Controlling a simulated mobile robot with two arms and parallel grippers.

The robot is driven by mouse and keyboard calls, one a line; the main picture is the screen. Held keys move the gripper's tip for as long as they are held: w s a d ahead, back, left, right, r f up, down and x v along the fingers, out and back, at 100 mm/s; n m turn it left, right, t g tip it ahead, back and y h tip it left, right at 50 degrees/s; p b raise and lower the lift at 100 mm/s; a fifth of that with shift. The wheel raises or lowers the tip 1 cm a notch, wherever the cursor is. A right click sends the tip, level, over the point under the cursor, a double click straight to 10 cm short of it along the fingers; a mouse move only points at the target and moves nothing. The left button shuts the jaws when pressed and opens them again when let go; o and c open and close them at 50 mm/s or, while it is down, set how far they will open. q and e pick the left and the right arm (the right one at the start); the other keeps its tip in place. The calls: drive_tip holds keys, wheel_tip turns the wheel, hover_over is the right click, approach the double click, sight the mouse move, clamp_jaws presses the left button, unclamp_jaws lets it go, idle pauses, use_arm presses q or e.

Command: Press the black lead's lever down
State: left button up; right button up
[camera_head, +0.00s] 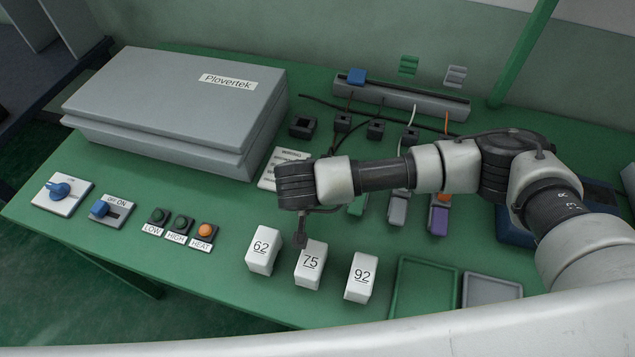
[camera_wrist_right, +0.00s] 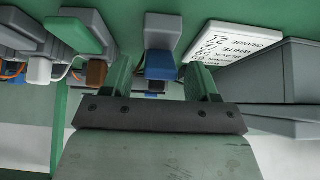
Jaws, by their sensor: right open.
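My right gripper (camera_wrist_right: 161,78) is open in the wrist view, its two green fingers apart. A grey housing with a blue block (camera_wrist_right: 160,66) shows beyond the gap between them, apart from both. A small dark piece is below the blue block; I cannot tell whether it is the black lead. To the left are a green block (camera_wrist_right: 75,28), a brown cap (camera_wrist_right: 97,72) and a white cap (camera_wrist_right: 38,70). In the head view a black lead (camera_head: 384,106) runs down near a dark block (camera_head: 375,131). My right arm hides the fingers and its lever there. My left gripper is not in view.
A lettered card (camera_head: 284,168) lies left of my right wrist. A large grey Plovertek case (camera_head: 170,105) stands behind left. White blocks marked 62 (camera_head: 263,250), 75 (camera_head: 310,265) and 92 (camera_head: 360,277) stand in front. A green tray (camera_head: 425,290) lies right of them.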

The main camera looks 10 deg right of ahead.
drive_tip(key=b+v, duration=0.1)
drive_tip(key=v, duration=0.8)
drive_tip(key=shift+r, duration=0.2)
